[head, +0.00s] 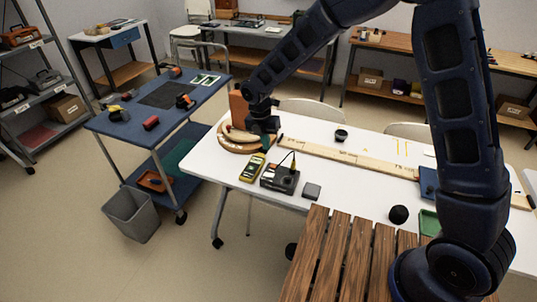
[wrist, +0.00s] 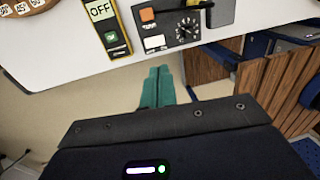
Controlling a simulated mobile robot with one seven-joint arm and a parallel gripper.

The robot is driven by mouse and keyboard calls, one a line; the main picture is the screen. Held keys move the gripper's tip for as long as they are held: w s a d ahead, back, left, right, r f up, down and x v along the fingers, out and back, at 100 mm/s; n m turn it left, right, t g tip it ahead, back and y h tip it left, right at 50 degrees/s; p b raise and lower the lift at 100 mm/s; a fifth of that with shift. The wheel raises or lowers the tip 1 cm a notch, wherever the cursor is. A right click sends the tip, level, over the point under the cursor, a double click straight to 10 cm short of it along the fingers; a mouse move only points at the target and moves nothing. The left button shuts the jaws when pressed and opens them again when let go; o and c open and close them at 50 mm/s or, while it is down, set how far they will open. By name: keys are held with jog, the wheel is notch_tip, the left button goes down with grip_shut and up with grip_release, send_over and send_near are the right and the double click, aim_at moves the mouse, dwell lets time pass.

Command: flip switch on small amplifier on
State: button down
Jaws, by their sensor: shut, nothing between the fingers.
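The small amplifier (head: 280,178) is a dark box with an orange part, near the front edge of the white table. I cannot tell the switch's position. My gripper (head: 267,142) hangs behind and slightly left of the amplifier in the head view, apart from it. Its teal fingers (wrist: 158,72) are together and empty in the wrist view.
A yellow meter (head: 252,167) reading OFF in the wrist view lies just left of the amplifier. A small grey box (head: 311,190) lies to its right. A curved wooden piece (head: 232,143) and a long wooden strip (head: 345,158) lie behind. A slatted wooden bench (head: 335,250) stands in front.

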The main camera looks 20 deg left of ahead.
aim_at(272, 175)
jog(key=f, duration=0.4)
jog(key=d+f, duration=0.1)
jog(key=f, duration=0.8)
jog(key=shift+d, duration=0.4)
jog(key=shift+w+d, duration=0.1)
